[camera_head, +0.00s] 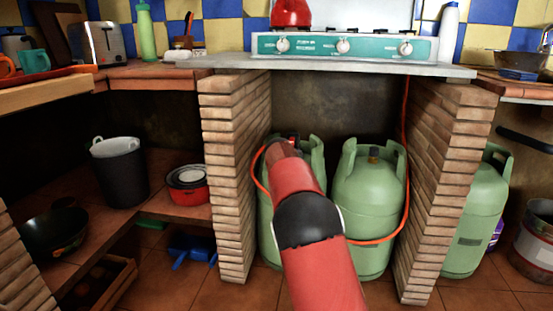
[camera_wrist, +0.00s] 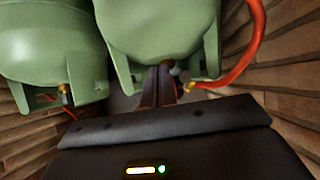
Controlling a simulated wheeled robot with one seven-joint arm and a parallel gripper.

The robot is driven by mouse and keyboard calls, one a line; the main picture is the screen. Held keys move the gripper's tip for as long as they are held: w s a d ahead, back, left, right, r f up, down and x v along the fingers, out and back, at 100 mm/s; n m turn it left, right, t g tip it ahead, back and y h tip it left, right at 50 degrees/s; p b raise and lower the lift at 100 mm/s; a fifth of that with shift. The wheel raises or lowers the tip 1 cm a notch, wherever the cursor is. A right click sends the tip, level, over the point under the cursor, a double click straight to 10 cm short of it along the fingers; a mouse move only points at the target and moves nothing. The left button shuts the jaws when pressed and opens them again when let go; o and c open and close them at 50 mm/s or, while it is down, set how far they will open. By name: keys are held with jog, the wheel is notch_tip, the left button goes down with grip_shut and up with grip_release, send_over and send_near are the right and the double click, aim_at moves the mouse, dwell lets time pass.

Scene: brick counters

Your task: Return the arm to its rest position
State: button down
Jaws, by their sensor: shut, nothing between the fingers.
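My red arm (camera_head: 318,255) reaches forward into the brick alcove under the stove. Its far end is in front of the left green gas bottle (camera_head: 313,165) and covers much of it. In the wrist view my gripper (camera_wrist: 161,74) is shut and empty. Its dark brown fingers show in front of a green bottle's collar (camera_wrist: 128,72), close to a yellow fitting (camera_wrist: 190,86) with an orange hose (camera_wrist: 262,30). I cannot tell whether the fingers touch the bottle. In the head view the gripper is mostly hidden behind the arm.
Brick pillars (camera_head: 228,180) (camera_head: 446,190) stand on both sides of the alcove. A second green bottle (camera_head: 368,205) stands to the arm's right. The stove (camera_head: 343,46) and its counter overhang above. Shelves with a dark pot (camera_head: 119,172) are at the left. The tiled floor is clear in front.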

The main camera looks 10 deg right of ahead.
jog(key=s+d+r+g+y, duration=0.1)
jog(key=s+r, duration=0.3)
jog(key=s, duration=1)
jog(key=s+d+r+g+y, duration=0.15)
jog(key=s+r, duration=0.25)
jog(key=s, duration=1.1)
jog(key=s+a+f+n+g, duration=0.1)
jog(key=s+f, duration=0.2)
jog(key=s, duration=0.6)
jog(key=s+a+f+n+g, duration=0.1)
jog(key=s+f, duration=0.2)
jog(key=s, duration=0.6)
jog(key=s+a+f+n+g, duration=0.1)
jog(key=s+a+f+n, duration=0.15)
jog(key=s, duration=0.75)
notch_tip(320, 180, up, 13)
jog(key=w+p, duration=0.1)
jog(key=p, duration=1.2)
jog(key=shift+d+m+y, duration=0.4)
jog(key=shift+m+y, duration=0.05)
